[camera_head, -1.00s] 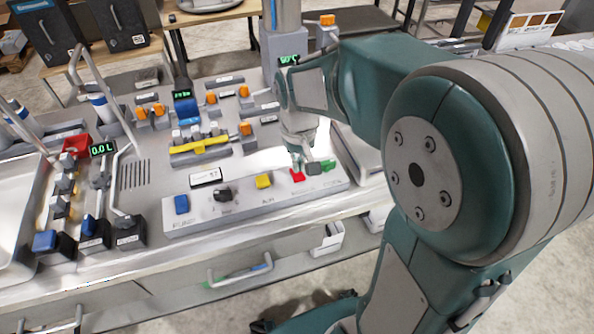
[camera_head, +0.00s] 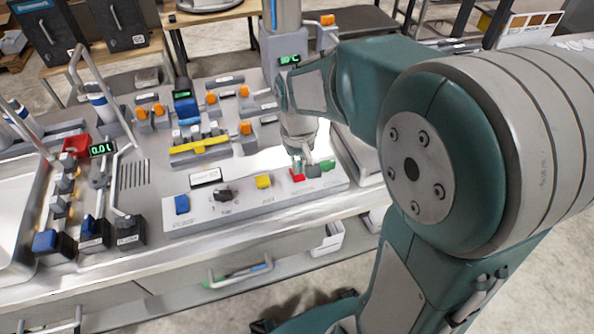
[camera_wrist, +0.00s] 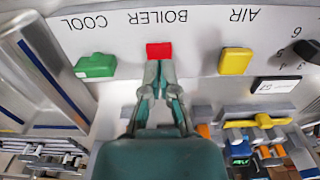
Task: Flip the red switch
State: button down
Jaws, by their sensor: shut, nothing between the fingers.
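The red switch (camera_wrist: 159,50) sits on a pale panel by the word BOILER in the wrist view, between a green switch (camera_wrist: 96,66) and a yellow switch (camera_wrist: 235,61). It also shows in the head view (camera_head: 297,174), partly covered by my gripper. My gripper (camera_wrist: 160,66) is shut and empty, with its fingertips right at the near edge of the red switch. I cannot tell whether they touch it. In the head view my gripper (camera_head: 300,164) points down at the panel.
A blue switch (camera_head: 182,204), a black knob (camera_head: 222,194) and the yellow switch share the panel. A yellow bar (camera_head: 200,146) and several orange-topped valves stand behind it. Black-based levers (camera_head: 95,234) are at the left. A drawer handle (camera_head: 240,274) juts out in front.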

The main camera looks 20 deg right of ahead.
aim_at(299, 177)
jog(key=shift+f, duration=0.95)
dwell(0.6)
jog(key=shift+r, duration=3.5)
jog(key=s+r+t, duration=0.2)
jog(key=s, duration=0.5)
jog(key=s+r+t, duration=0.3)
jog(key=s, duration=0.4)
jog(key=shift+r+t, duration=0.3)
jog(key=shift+r, duration=0.05)
